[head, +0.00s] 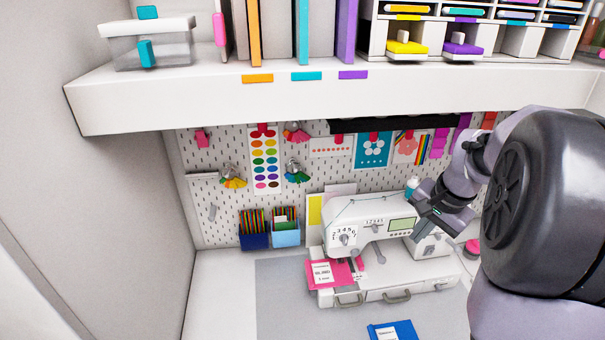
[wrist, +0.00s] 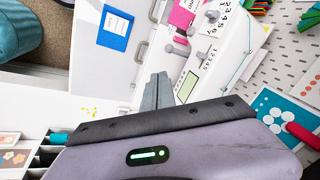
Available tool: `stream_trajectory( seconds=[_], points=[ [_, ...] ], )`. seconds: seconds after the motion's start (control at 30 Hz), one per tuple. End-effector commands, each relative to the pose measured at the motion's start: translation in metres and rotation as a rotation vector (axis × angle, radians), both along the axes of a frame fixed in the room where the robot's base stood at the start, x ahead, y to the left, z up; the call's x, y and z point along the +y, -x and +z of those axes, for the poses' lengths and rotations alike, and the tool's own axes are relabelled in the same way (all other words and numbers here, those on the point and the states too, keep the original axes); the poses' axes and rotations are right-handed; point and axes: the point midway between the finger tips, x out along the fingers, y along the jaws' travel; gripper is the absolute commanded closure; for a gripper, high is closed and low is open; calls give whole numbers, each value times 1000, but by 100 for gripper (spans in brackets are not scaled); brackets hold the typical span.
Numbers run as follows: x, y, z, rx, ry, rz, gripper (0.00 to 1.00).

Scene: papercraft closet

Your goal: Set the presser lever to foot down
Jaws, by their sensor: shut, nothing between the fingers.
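A white sewing machine (head: 372,229) stands on a white drawer base under the shelf, with a number dial, a small screen and a pink card (head: 322,273) at its needle end. The machine (wrist: 228,62) also shows in the wrist view, with grey knobs or levers (wrist: 181,46) near the pink card (wrist: 184,14). I cannot tell for certain which is the presser lever or how it is set. My gripper (head: 420,234) is in front of the machine's right part. In the wrist view my gripper (wrist: 158,80) is shut and empty, its tips apart from the grey knobs.
A blue card (head: 393,330) lies on the table in front of the machine. A drawer base (head: 400,284) with handles juts out below it. The shelf (head: 200,95) overhangs above, and a pegboard with hanging supplies is behind. The grey mat (head: 285,300) is clear at the left.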

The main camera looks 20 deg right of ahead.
Motion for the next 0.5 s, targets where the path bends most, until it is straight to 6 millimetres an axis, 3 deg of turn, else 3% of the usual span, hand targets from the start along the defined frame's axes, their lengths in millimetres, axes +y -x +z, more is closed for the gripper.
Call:
stream_trajectory(
  seconds=[0.1,0.5],
  points=[
    [-20,4,-1,9,-12,-37,100],
    [-20,2,-14,11,-15,-38,100]
  ],
)
